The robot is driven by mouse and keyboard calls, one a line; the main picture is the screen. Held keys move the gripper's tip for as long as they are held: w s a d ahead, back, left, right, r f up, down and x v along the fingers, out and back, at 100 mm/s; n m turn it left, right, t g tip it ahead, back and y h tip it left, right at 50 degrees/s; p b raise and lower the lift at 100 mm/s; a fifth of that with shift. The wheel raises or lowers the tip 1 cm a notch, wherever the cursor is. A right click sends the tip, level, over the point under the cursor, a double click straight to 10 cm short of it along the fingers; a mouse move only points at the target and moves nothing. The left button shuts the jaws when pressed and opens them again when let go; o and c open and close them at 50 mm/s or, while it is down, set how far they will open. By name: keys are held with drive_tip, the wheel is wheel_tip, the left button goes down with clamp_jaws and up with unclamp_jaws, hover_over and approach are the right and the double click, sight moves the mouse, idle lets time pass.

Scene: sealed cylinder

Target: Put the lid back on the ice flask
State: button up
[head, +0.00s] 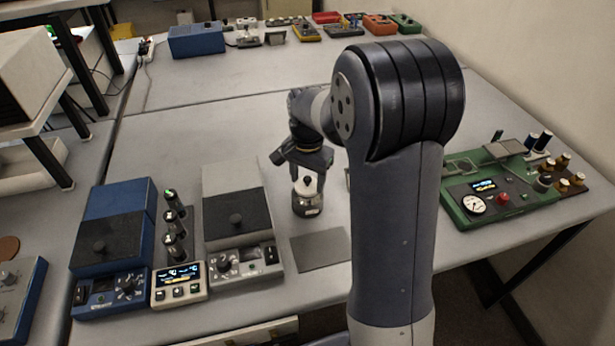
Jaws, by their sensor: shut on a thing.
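The ice flask (307,206) is a small grey metallic cylinder, upright on the light table just left of my arm. My gripper (309,183) points down directly over its top and is shut on the lid, which is mostly hidden by the fingers. I cannot tell whether the lid touches the flask's rim or is a little above it. The flask's opening is hidden by the gripper.
A dark grey mat (320,250) lies in front of the flask. A grey box device (238,215) stands close on its left, with a blue one (110,245) beyond. A green instrument board (500,185) is at the right. The table behind the flask is clear.

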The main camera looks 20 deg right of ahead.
idle(0.3)
drive_tip(key=o, duration=1.5)
drive_tip(key=shift+c, duration=0.2)
drive_tip(key=shift+r+p, duration=2.8)
drive_tip(key=shift+r, duration=0.75)
drive_tip(key=shift+c, duration=0.4)
clamp_jaws()
